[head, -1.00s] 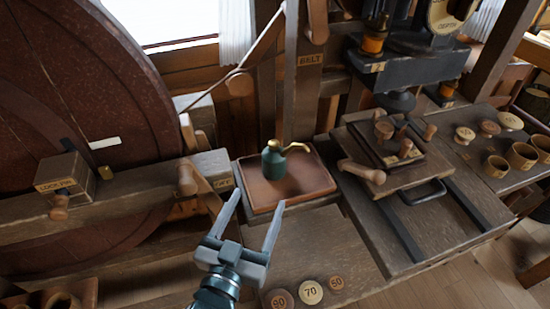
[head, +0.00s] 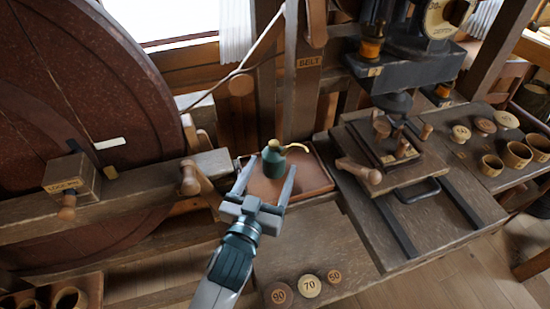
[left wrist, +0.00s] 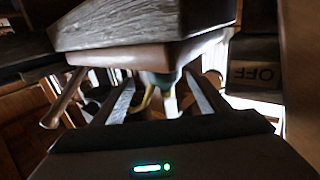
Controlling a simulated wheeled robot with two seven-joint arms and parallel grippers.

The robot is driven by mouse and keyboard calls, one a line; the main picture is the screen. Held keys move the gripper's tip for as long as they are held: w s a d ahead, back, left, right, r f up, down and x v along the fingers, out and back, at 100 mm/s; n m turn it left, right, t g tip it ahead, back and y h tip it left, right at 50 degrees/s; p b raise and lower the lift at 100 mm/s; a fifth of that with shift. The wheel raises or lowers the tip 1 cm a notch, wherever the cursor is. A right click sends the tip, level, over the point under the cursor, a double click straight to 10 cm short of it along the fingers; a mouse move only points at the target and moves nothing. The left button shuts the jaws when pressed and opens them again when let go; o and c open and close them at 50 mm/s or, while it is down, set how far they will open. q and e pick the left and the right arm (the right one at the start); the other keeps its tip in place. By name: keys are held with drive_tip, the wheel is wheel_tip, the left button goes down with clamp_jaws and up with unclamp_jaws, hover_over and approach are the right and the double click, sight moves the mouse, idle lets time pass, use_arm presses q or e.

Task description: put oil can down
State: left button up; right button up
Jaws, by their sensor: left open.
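The oil can (head: 273,163) is dark green with a brass cap and a curved brass spout pointing right. It stands upright on a brown leather-topped tray (head: 313,184). My left gripper (head: 268,170) is open, with one finger on each side of the can's body; I cannot tell whether either finger touches it. In the left wrist view the scene is upside down: the green can (left wrist: 163,79) and its spout show between the two fingers, below the tray (left wrist: 150,54). My right gripper is not in view.
A big dark red wheel (head: 70,120) and a wooden beam with pegs lie to the left. A machine with a wooden-handled fixture (head: 395,150) stands on the right. Numbered discs (head: 310,285) lie on the bench in front. Bare bench lies between discs and tray.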

sight(270, 163)
use_arm(q)
drive_tip(key=shift+w, duration=0.1)
drive_tip(key=shift+w+r, duration=0.15)
drive_tip(key=shift+w, duration=0.05)
drive_tip(key=x, duration=0.1)
drive_tip(key=p+x, duration=0.2)
drive_tip(key=x, duration=0.1)
drive_tip(key=shift+a+r, duration=0.1)
drive_tip(key=shift+a, duration=0.2)
drive_tip(key=shift+w+d, duration=0.15)
drive_tip(key=shift+w, duration=0.25)
drive_tip(key=c, duration=1.5)
drive_tip(key=shift+o, duration=0.2)
wheel_tip(270, 163, up, 10)
drive_tip(key=shift+f+b, duration=0.1)
drive_tip(key=shift+b, duration=0.25)
